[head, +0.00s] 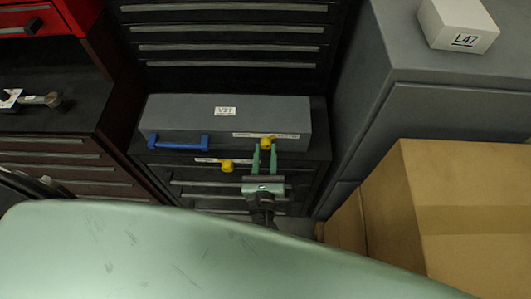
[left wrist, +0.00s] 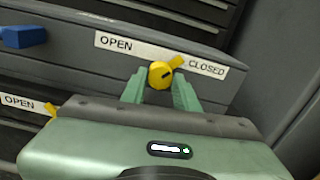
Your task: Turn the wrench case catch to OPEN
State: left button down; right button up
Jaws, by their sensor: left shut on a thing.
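The grey wrench case (head: 190,115), labelled V27, lies on a dark drawer cabinet in the head view. Its yellow catch (head: 267,142) is on the front face, toward the right. In the left wrist view the yellow catch (left wrist: 161,74) has its pointer tilted up and right, toward the CLOSED end of the white label (left wrist: 150,50); OPEN is at the left end. My left gripper (head: 265,156) is at the case front, its green fingers on either side of the catch and shut on it. My right gripper is not in view.
A blue handle (head: 178,141) sticks out at the case's left front. A second yellow catch (head: 227,166) with its own label is on the cabinet just below. A cardboard box (head: 455,210) and a grey cabinet (head: 400,95) stand to the right.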

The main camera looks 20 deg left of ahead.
pick_arm(q)
jog(key=shift+f+n+b, duration=0.25)
jog(key=shift+n+b, duration=0.45)
jog(key=shift+n, duration=0.1)
jog(key=n+b, duration=1.1)
jog(key=b, duration=0.1)
jog(key=shift+n, duration=0.4)
jog(key=shift+n+b, duration=1.1)
jog(key=shift+b, duration=0.05)
jog(key=shift+r+n+b, duration=0.2)
jog(key=shift+n+b, duration=0.5)
jog(key=shift+b, duration=0.05)
jog(key=c, duration=1.1)
grip_release()
jog(key=shift+o, duration=0.2)
